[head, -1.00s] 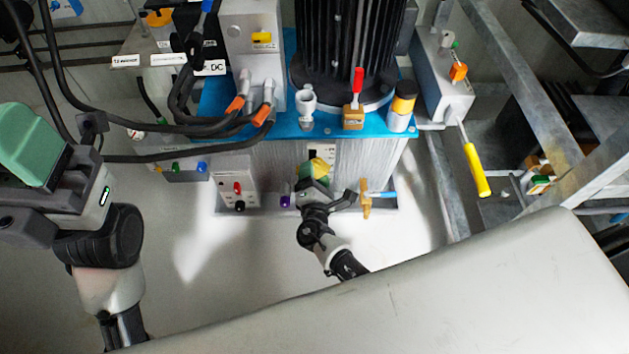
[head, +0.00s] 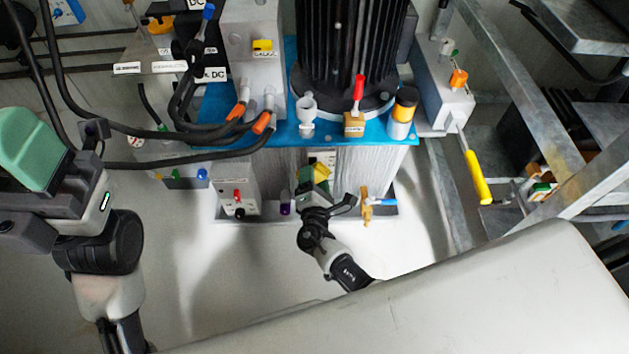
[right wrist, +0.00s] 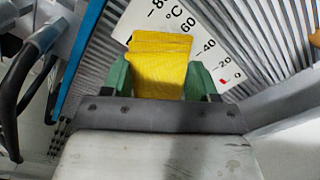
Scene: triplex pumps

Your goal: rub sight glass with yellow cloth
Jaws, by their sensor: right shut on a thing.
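My right gripper (head: 316,180) is shut on the yellow cloth (right wrist: 158,68), which is folded and sits between the two green fingers in the right wrist view. In the head view the cloth (head: 321,171) shows small at the front of the ribbed grey tank. Behind the cloth is the sight glass, a white plate (right wrist: 200,45) with a °C scale and a small red mark. The cloth overlaps its left part; I cannot tell whether they touch.
The tank has a blue top (head: 290,132) carrying a black motor (head: 350,45), a red-handled valve (head: 357,95) and a yellow-and-white cylinder (head: 402,113). A brass valve with a blue handle (head: 380,202) is close to my right gripper. Black cables (head: 190,130) cross the left side.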

